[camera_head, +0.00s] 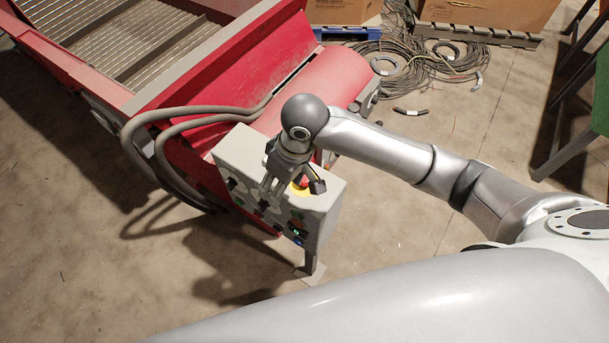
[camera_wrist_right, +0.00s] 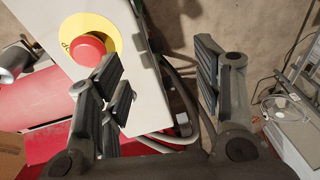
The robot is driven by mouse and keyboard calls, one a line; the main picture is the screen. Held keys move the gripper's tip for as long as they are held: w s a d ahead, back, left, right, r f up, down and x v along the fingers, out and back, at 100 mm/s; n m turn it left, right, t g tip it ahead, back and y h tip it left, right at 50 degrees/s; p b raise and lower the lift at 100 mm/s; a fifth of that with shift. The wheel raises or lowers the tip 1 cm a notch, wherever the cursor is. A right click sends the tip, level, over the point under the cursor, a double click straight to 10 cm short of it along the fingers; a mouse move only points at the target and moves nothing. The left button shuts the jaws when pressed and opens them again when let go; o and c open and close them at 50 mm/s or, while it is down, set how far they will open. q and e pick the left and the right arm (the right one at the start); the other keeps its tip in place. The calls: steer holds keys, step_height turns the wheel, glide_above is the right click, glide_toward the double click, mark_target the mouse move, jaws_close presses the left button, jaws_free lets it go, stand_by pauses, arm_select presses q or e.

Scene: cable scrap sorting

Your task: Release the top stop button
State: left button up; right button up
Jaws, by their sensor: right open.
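The top stop button is a red mushroom button (camera_wrist_right: 87,48) on a yellow disc (camera_wrist_right: 107,28), on the top face of the grey control box (camera_head: 240,150). In the head view the button (camera_head: 304,181) shows only partly, between the fingers of my right gripper (camera_head: 293,186). In the right wrist view my right gripper (camera_wrist_right: 158,78) is open and empty. Its left fingers overlap the lower edge of the button, while its right finger is well off to the right, beyond the box. Whether a finger touches the button I cannot tell. My left gripper is not in view.
The box's front has several switches and lit green buttons (camera_head: 297,233). Thick grey hoses (camera_head: 165,115) loop beside the red conveyor machine (camera_head: 210,75). Coiled cables (camera_head: 430,65) and cardboard boxes (camera_head: 480,12) lie at the back. The floor (camera_head: 70,250) at left is clear.

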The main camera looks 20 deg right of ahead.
mark_target(304, 178)
steer(key=w+d+r+m+h, duration=0.1)
steer(key=w+d+r+h, duration=0.1)
steer(key=w+d+r, duration=0.3)
steer(key=shift+g, duration=0.4)
steer(key=f, duration=0.4)
steer(key=d+f, duration=0.1)
steer(key=f, duration=0.3)
steer(key=s+f, duration=0.1)
steer(key=f, duration=0.3)
steer(key=shift+d+f, duration=0.1)
steer(key=shift+d, duration=0.1)
